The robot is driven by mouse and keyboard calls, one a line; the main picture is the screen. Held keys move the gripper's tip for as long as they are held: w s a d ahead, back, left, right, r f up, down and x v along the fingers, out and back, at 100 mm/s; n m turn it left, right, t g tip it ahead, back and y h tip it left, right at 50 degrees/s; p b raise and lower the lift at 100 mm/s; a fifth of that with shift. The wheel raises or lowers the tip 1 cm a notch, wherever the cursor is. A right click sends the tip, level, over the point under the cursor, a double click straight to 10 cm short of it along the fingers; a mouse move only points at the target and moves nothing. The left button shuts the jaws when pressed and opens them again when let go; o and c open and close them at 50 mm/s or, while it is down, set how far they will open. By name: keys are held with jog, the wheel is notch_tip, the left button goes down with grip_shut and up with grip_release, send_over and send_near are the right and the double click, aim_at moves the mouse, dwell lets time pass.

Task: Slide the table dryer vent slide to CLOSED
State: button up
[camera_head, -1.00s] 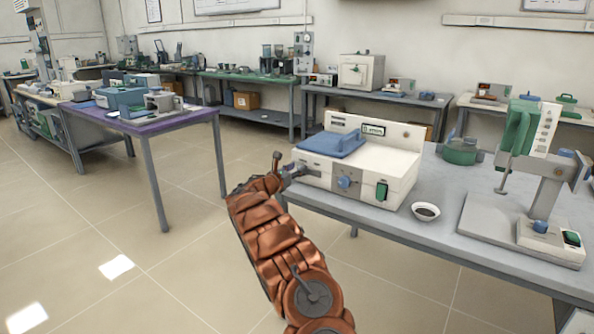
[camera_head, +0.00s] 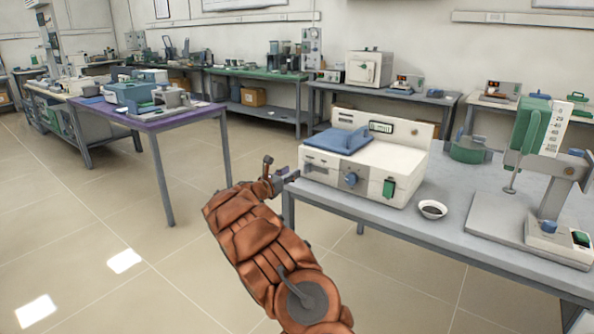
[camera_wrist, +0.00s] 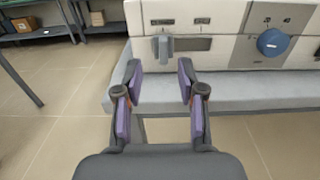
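The table dryer (camera_head: 405,165) is a white box with a blue lid on the grey table. Its front shows close up in the wrist view (camera_wrist: 222,20). The vent slide (camera_wrist: 163,48) is a grey upright tab at the left end of a dark horizontal slot (camera_wrist: 195,44). Small labels sit above both ends, too small to read. My gripper (camera_wrist: 160,76) is open and empty, its purple-padded fingers apart, just short of the dryer front. The tab lies ahead between the fingers, apart from them. In the head view my gripper (camera_head: 277,180) is left of the dryer.
A blue knob (camera_wrist: 273,42) is right of the slot. The grey table's edge (camera_wrist: 230,97) runs below the dryer front. A small bowl (camera_head: 432,209) and a green-and-white stand instrument (camera_head: 535,140) are to the right. A purple table (camera_head: 150,118) stands at left.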

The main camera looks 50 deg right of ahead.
jog(key=shift+a, duration=2)
jog(key=s+a+r+m+g+y, duration=0.3)
jog(key=s+a+m, duration=0.35)
jog(key=s, duration=0.35)
jog(key=s+a+r+m+g+y, duration=0.25)
jog(key=s+a+m, duration=0.25)
jog(key=s+a, duration=0.3)
jog(key=s+a+f+m+t+y, duration=0.1)
jog(key=s+a+f+m+y, duration=0.2)
jog(key=s+a, duration=0.7)
jog(key=s+a+f+m+y, duration=0.2)
jog(key=s+a+f+y, duration=0.25)
jog(key=a, duration=1.15)
jog(key=s+a+f+m+t+y, duration=0.1)
jog(key=s+a+f+m+y, duration=0.15)
jog(key=s+a+y, duration=0.75)
jog(key=w+a+r+h+p, duration=0.1)
jog(key=r+h+p, duration=0.1)
jog(key=r+p, duration=0.6)
jog(key=w+a+r+h+p, duration=0.1)
jog(key=a+r+h+p, duration=0.1)
jog(key=r+p, duration=0.7)
jog(key=shift+a+r+t+h, duration=0.35)
jog(key=shift+r+h, duration=0.15)
jog(key=shift+r, duration=0.2)
